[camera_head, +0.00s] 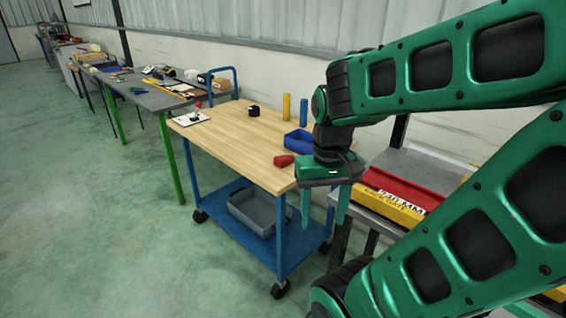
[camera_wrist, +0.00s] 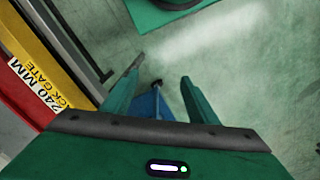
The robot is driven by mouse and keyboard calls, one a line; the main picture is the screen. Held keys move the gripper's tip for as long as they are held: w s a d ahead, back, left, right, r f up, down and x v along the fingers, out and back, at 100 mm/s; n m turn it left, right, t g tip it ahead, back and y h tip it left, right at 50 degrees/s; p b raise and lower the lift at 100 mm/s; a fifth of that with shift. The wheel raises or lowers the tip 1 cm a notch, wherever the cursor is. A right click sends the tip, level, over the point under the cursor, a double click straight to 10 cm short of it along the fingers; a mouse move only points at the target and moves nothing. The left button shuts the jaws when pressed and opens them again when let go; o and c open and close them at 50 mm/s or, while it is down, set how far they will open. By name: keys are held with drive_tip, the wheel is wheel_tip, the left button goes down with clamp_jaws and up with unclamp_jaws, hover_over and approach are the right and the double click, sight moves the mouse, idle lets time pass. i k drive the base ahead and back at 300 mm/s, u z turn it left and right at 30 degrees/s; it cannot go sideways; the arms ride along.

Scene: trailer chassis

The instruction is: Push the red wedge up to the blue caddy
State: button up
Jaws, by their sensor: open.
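The red wedge (camera_head: 284,160) lies on the wooden cart top (camera_head: 225,143) near its front right edge. The blue caddy (camera_head: 298,142) stands just behind and to the right of it, with a small gap that I cannot judge exactly. Part of the caddy is hidden behind my arm. My gripper (camera_head: 323,218) points down in front of the cart's right end, to the right of the wedge and off the cart top. Its fingers are apart and empty. In the wrist view my gripper (camera_wrist: 160,75) shows open fingers over the floor, with neither wedge nor caddy in sight.
Yellow (camera_head: 286,106) and blue (camera_head: 303,112) cylinders, a black ring-like object (camera_head: 253,110) and a white board with a red-topped stick (camera_head: 190,118) stand on the cart. A grey bin (camera_head: 255,212) sits on the lower shelf. A yellow-red rack (camera_head: 400,200) is close on the right.

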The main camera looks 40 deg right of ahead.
sight(281, 162)
drive_tip(key=z, duration=0.05)
drive_tip(key=k, duration=0.6)
drive_tip(key=u, duration=0.3)
drive_tip(key=i, duration=1.75)
drive_tip(key=z, duration=0.75)
